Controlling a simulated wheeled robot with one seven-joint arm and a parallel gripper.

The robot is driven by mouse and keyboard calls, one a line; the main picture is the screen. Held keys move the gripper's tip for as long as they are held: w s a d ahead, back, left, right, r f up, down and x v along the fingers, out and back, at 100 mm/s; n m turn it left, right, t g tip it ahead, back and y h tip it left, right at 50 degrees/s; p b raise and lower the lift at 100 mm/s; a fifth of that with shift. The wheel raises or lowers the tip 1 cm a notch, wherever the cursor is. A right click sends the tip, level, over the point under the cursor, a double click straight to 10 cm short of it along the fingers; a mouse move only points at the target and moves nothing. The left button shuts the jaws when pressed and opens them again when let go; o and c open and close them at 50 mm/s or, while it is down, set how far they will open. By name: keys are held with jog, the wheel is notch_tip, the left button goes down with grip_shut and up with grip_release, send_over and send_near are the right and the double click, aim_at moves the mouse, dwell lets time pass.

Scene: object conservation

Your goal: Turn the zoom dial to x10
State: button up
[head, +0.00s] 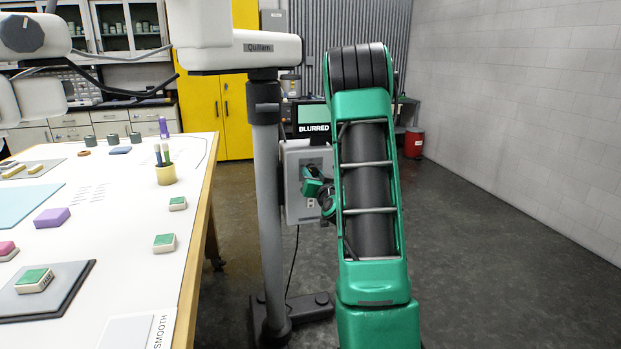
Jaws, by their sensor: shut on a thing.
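The microscope (240,50), a white head marked "Quillen" on a grey column, stands right of the table. A grey control box (293,205) is fixed on its column at mid height. A small screen (313,120) above the box reads "BLURRED". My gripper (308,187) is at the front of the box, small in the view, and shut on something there. The zoom dial itself is hidden behind the gripper, so its setting cannot be read. My green arm covers the area right of the box.
A white table (130,235) on the left holds several small green-topped blocks, a purple block (52,217) and a yellow cup (166,175) of tools. A yellow cabinet (200,115) and a red bin (414,142) stand behind. The floor on the right is clear.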

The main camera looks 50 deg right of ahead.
jog(key=shift+w+a+m, duration=0.1)
jog(key=shift+a+m, duration=0.1)
jog(key=shift+m, duration=1.95)
jog(key=shift+w+a+m, duration=0.1)
jog(key=shift+a+m, duration=0.05)
jog(key=shift+m, duration=2)
jog(key=shift+r, duration=0.1)
jog(key=o, duration=1.1)
jog(key=shift+c, duration=0.2)
jog(key=shift+d, duration=0.1)
jog(key=shift+s, duration=0.15)
